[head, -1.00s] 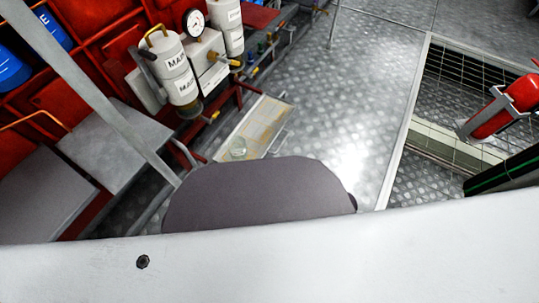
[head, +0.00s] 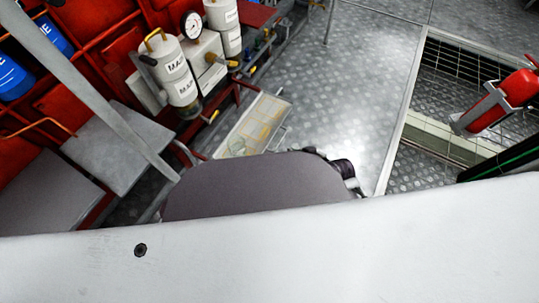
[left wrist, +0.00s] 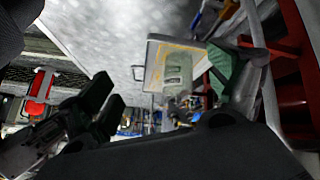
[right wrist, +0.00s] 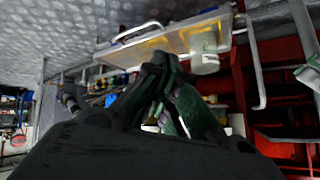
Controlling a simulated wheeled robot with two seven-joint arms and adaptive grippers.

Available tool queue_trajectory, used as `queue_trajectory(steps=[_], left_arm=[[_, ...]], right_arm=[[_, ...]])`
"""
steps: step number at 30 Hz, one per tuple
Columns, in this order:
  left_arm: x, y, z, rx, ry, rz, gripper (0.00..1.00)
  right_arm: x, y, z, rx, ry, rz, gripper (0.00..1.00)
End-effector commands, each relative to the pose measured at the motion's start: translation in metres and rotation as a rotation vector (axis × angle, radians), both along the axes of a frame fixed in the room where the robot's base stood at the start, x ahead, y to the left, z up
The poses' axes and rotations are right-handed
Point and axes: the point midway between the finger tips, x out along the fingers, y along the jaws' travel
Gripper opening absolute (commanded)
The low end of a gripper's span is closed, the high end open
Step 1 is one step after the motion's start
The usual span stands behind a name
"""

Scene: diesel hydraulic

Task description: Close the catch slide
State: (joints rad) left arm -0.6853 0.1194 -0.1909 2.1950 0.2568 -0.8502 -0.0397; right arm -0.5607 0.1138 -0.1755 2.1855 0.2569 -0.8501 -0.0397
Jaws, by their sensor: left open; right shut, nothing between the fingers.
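The catch slide looks like the shallow, pale tray (head: 262,118) with yellow lines and a wire handle, beside the red frame in the head view. It sticks out over the floor. It also shows in the left wrist view (left wrist: 157,62) and the right wrist view (right wrist: 165,42). A clear cup (right wrist: 205,63) sits at one end of it. My right gripper (right wrist: 158,68) is shut and empty, its tips appearing near the tray's edge; I cannot tell if they touch. My own grey body hides both fingertips in the head view.
White canisters (head: 176,72) and a gauge (head: 191,25) stand above the tray. Red framework (head: 95,60) fills the left side. Metal plate floor (head: 345,90) right of the tray is clear. A red extinguisher (head: 505,100) stands by a floor opening at right.

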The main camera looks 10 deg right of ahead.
Motion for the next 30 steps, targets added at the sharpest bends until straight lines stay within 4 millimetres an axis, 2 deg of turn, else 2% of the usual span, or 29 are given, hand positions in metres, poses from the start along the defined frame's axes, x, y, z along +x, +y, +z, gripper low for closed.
queue_trajectory(steps=[1, 6, 13, 20, 30], left_arm=[[0.005, -0.001, 0.014, -0.002, -0.011, 0.0, 0.91], [0.02, -0.001, 0.052, -0.001, -0.057, 0.001, 0.91], [0.031, 0.002, 0.093, 0.029, -0.082, -0.01, 0.91], [0.029, 0.008, 0.114, 0.075, -0.052, -0.028, 0.91], [0.015, 0.018, 0.119, 0.136, 0.022, -0.044, 0.91]], right_arm=[[0.013, -0.004, 0.014, -0.004, -0.017, -0.008, 0.0], [0.048, -0.019, 0.028, 0.001, -0.03, -0.036, 0.0], [0.075, -0.032, 0.015, 0.092, 0.039, -0.094, 0.0], [0.078, -0.037, -0.018, 0.313, 0.207, -0.268, 0.0], [0.055, -0.036, -0.069, 0.636, 0.491, -0.584, 0.0]])
